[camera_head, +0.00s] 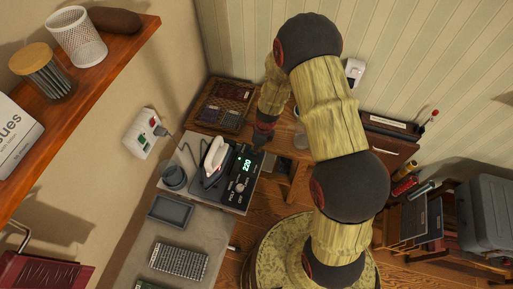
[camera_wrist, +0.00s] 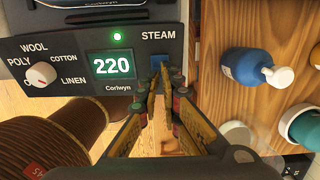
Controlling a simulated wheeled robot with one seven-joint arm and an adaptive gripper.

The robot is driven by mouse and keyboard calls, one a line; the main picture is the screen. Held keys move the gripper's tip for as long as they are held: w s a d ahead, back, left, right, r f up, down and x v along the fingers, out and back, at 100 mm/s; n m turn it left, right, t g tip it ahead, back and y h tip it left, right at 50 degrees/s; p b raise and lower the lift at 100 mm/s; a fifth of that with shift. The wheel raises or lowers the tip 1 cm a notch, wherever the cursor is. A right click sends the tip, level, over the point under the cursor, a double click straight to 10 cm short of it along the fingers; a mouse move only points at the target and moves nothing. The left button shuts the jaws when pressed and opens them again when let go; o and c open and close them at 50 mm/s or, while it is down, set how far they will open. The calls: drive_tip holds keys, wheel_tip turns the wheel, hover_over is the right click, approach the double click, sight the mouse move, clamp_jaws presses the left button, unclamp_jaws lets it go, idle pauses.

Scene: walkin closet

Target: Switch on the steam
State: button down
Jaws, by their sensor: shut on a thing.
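The steam station (camera_head: 237,187) is a dark unit with a white iron (camera_head: 214,161) on top. Its front panel (camera_wrist: 78,72) in the wrist view has a lit green light, a display (camera_wrist: 111,66) reading 220, a white fabric knob (camera_wrist: 41,75) and the label STEAM. A blue steam switch (camera_wrist: 160,61) sits under that label. My gripper (camera_wrist: 159,79) has its fingertips close together at the switch's lower edge, closed on it; the tips partly hide it. In the head view my gripper (camera_head: 263,134) is small beside the station.
A grey cup (camera_head: 173,176) stands left of the station. A wall socket (camera_head: 144,132) with a plug is behind it. A brown striped object (camera_wrist: 50,140) is lower left.

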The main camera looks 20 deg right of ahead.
wheel_tip(320, 180, up, 13)
drive_tip(key=s+d+p, duration=0.1)
drive_tip(key=d+p, duration=0.1)
drive_tip(key=shift+d, duration=0.25)
drive_tip(key=b, duration=0.6)
drive_tip(key=shift+a+r, duration=0.1)
drive_tip(key=shift+r, duration=0.2)
idle(0.3)
drive_tip(key=f, duration=0.4)
drive_tip(key=a+f+b, duration=0.1)
drive_tip(key=f, duration=0.4)
drive_tip(key=w+f, duration=0.1)
drive_tip(key=f, duration=0.4)
drive_tip(key=shift+w+a, duration=0.1)
drive_tip(key=shift+a, duration=0.25)
